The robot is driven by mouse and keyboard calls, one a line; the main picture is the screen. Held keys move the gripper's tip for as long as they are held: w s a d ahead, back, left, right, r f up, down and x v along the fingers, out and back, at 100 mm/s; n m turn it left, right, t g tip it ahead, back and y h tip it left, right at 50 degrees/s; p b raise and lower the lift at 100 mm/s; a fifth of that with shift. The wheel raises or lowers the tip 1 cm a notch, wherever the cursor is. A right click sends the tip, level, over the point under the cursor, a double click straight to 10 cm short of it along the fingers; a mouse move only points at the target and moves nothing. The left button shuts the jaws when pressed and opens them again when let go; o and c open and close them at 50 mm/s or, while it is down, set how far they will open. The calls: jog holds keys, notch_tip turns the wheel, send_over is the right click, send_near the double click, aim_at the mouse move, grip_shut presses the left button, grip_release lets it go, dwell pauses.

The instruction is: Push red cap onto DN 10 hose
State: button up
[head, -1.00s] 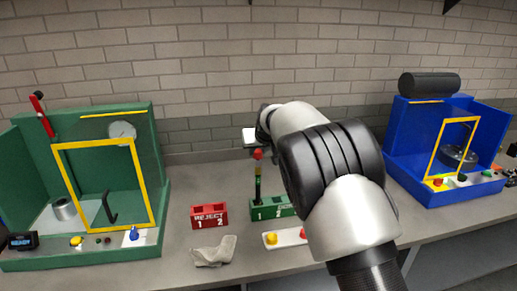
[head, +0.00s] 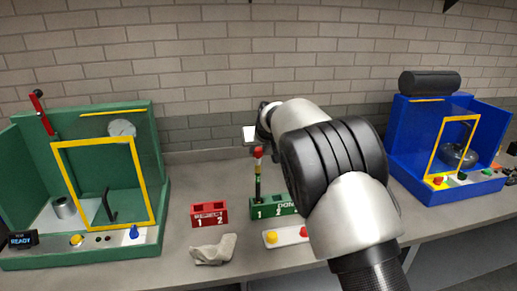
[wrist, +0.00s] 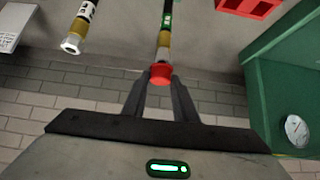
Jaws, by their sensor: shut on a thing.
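The red cap (wrist: 161,74) is between the fingertips of my gripper (wrist: 160,82), which is shut on it. The cap also shows in the head view (head: 258,152). It meets the brass-coloured end of a black hose (wrist: 164,42) in line with it; I cannot tell how far it is seated. That hose (head: 258,186) stands upright in the green rack (head: 264,212) by the number 1. A second hose (wrist: 83,22) with a bare metal hex end stands beside it in the wrist view; my arm hides it in the head view.
A red REJECT rack (head: 209,214) and a grey cloth (head: 213,250) are left of the green rack. A white tray (head: 285,238) in front holds a yellow and a red piece. A green test cabinet (head: 100,180) and a blue one (head: 405,150) flank the bench.

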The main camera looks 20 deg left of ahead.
jog(key=shift+f, duration=0.1)
jog(key=shift+f+b, duration=1.05)
jog(key=shift+f, duration=0.3)
jog(key=o, duration=1.2)
jog(key=shift+c, duration=0.2)
jog(key=shift+r, duration=0.1)
jog(key=b+v, duration=0.2)
jog(key=v, duration=1.5)
jog(key=shift+s, duration=0.15)
jog(key=shift+d+r, duration=0.15)
